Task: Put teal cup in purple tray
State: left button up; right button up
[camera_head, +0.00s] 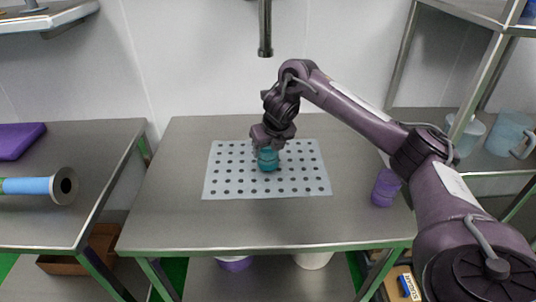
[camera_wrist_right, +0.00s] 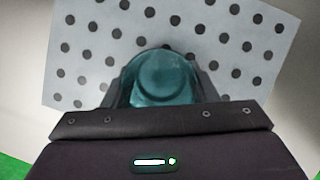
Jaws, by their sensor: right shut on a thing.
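The teal cup (camera_head: 268,161) is upright at the middle of the perforated mat on the centre table. My right gripper (camera_head: 270,147) is above it, with its fingers shut on it. In the right wrist view the cup (camera_wrist_right: 165,78) sits between the two fingers (camera_wrist_right: 163,92), with the dotted mat behind it. I cannot tell whether the cup touches the mat. No purple tray is clearly seen; a flat purple object (camera_head: 20,140) lies on the left table, cut by the picture edge. My left gripper is not in view.
The perforated mat (camera_head: 215,190) lies on the steel table (camera_head: 180,220). A purple cup (camera_head: 386,187) stands at its right side. A blue roll (camera_head: 35,186) lies on the left table, across a gap. A metal rack with jugs (camera_head: 510,133) stands at right.

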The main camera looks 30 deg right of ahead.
jog(key=shift+w+f, duration=0.1)
jog(key=shift+f, duration=0.7)
jog(key=o, duration=1)
jog(key=shift+f, duration=0.1)
jog(key=shift+c, duration=0.2)
